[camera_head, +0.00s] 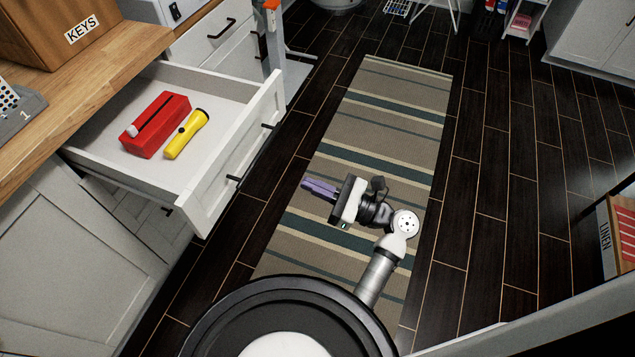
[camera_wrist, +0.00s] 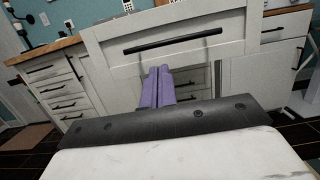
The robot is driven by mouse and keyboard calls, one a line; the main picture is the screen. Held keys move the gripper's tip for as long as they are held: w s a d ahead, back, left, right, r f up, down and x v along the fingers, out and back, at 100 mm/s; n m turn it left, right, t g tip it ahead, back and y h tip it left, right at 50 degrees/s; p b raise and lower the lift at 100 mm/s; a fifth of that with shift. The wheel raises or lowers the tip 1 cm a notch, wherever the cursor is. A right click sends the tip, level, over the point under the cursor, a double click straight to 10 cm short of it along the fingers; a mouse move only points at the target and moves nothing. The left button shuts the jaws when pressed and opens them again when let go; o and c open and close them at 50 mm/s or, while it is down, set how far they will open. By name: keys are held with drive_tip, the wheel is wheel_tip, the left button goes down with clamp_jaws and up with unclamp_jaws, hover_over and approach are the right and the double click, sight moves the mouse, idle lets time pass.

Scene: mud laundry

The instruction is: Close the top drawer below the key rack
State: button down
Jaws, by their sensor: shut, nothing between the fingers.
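The top drawer (camera_head: 228,165) is white and pulled far out from the wooden-topped cabinet at the left in the head view. A red box (camera_head: 155,124) and a yellow flashlight (camera_head: 186,134) lie inside it. Its front with a black bar handle also shows in the wrist view (camera_wrist: 260,30). My gripper (camera_head: 319,188), with purple fingers, is to the right of the drawer front in the head view and apart from it. The fingers are shut and empty, and in the wrist view (camera_wrist: 157,87) they point toward the drawer front, just below its handle.
A wooden box labelled KEYS (camera_head: 60,30) stands on the wooden counter (camera_head: 105,65). A striped rug (camera_head: 385,130) lies on the dark floor beneath my gripper. A LINEN bin (camera_head: 615,235) stands at the right. The floor between drawer and rug is clear.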

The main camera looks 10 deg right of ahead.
drive_tip(key=p+x, duration=0.2)
drive_tip(key=x, duration=0.8)
drive_tip(key=shift+w+a, duration=0.15)
drive_tip(key=shift+w, duration=0.05)
drive_tip(key=f+x, duration=0.1)
drive_tip(key=x, duration=0.4)
drive_tip(key=f+p+x, duration=0.1)
drive_tip(key=x, duration=0.5)
drive_tip(key=f+p+x, duration=0.1)
drive_tip(key=x, duration=0.5)
drive_tip(key=shift+w+a+f, duration=0.1)
drive_tip(key=shift+w+a, duration=0.2)
drive_tip(key=shift+a, duration=0.2)
drive_tip(key=f+b+x, duration=0.1)
drive_tip(key=x, duration=0.5)
drive_tip(key=f+b+x, duration=0.1)
drive_tip(key=b+x, duration=0.1)
drive_tip(key=x, duration=0.4)
drive_tip(key=f+b+x, duration=0.1)
drive_tip(key=b+x, duration=0.1)
drive_tip(key=x, duration=0.4)
drive_tip(key=shift+w+a+f, duration=0.35)
drive_tip(key=shift+w+a, duration=0.15)
drive_tip(key=shift+w+a+r, duration=0.1)
drive_tip(key=shift+w+a, duration=0.2)
drive_tip(key=shift+a, duration=0.1)
drive_tip(key=shift+w+r, duration=0.1)
drive_tip(key=shift+r, duration=0.2)
drive_tip(key=shift+r, duration=0.1)
